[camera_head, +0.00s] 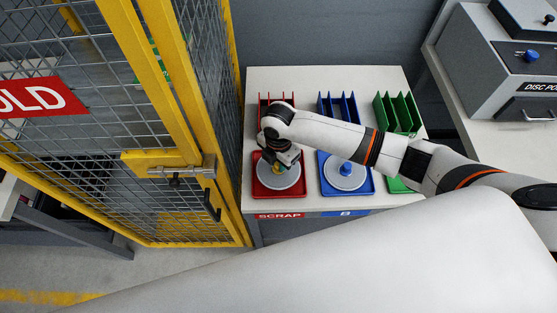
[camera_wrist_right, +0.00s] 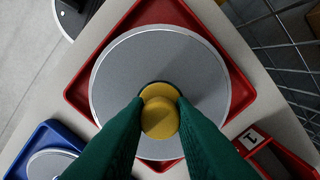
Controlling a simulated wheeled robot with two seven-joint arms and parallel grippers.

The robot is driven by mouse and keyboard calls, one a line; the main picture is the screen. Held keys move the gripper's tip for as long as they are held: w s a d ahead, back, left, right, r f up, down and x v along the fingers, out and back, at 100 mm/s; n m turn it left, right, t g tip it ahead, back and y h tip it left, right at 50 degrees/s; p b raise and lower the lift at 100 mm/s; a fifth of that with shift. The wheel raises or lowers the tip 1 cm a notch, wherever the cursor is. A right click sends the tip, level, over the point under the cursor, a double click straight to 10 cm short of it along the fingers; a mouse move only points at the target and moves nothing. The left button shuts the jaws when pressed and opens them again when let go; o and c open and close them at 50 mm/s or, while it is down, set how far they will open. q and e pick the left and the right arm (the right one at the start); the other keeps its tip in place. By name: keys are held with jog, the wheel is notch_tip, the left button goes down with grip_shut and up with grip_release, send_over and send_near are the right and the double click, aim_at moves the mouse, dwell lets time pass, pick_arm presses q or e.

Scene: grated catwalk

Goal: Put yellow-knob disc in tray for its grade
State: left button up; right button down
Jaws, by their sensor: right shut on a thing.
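The yellow-knob disc (camera_head: 279,179) is a grey disc lying in or just over the red tray (camera_head: 259,190), labelled SCRAP. In the right wrist view the disc (camera_wrist_right: 110,80) sits within the red tray's rim (camera_wrist_right: 85,62). My right gripper (camera_head: 278,166) is above it, with its green fingers (camera_wrist_right: 160,118) shut on the yellow knob (camera_wrist_right: 160,112). Whether the disc touches the tray floor cannot be told. A disc with a blue knob (camera_head: 346,169) lies in the blue tray (camera_head: 367,187), labelled B. The green tray (camera_head: 397,186) is mostly hidden by my right arm. My left gripper is not in view.
Red (camera_head: 264,110), blue (camera_head: 338,108) and green (camera_head: 398,113) slotted racks stand behind the trays on the white table (camera_head: 310,78). A yellow-framed mesh gate (camera_head: 180,80) is close on the left. A grey disc machine (camera_head: 500,70) stands at right.

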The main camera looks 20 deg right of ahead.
jog(key=shift+f+b, duration=0.6)
jog(key=shift+f, duration=0.55)
jog(key=c, duration=1.1)
grip_release()
jog(key=shift+c, duration=0.2)
jog(key=shift+o, duration=0.3)
jog(key=o, duration=0.3)
jog(key=shift+o, duration=0.2)
jog(key=shift+r, duration=0.1)
